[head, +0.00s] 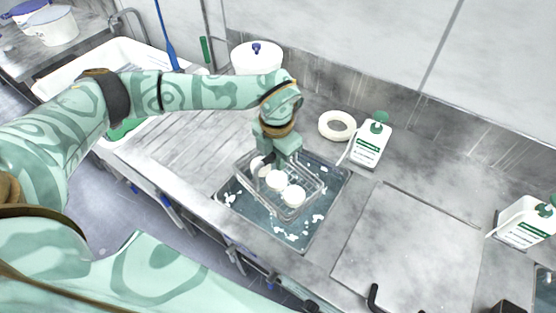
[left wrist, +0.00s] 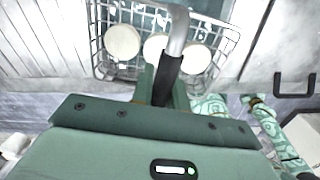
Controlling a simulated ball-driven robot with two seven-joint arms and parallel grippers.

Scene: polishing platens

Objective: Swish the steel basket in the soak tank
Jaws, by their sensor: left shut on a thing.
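The steel basket (head: 297,211) is a wire basket with several round white pieces (head: 277,180) in it. It is over the soak tank (head: 325,213), a sunken rectangle of dark liquid with white foam patches. In the left wrist view the basket (left wrist: 100,62) hangs beyond the gripper (left wrist: 163,90), which closes on the handle's black grip (left wrist: 167,78). I cannot tell how deep the basket sits in the liquid. My right gripper is not in view.
A white ring (head: 337,126) and a white bottle with a green cap (head: 370,143) stand behind the tank. A white lidded pot (head: 256,58) stands behind my left arm. A flat cover panel (head: 410,250) lies right of the tank. A sink (head: 75,73) is at the left.

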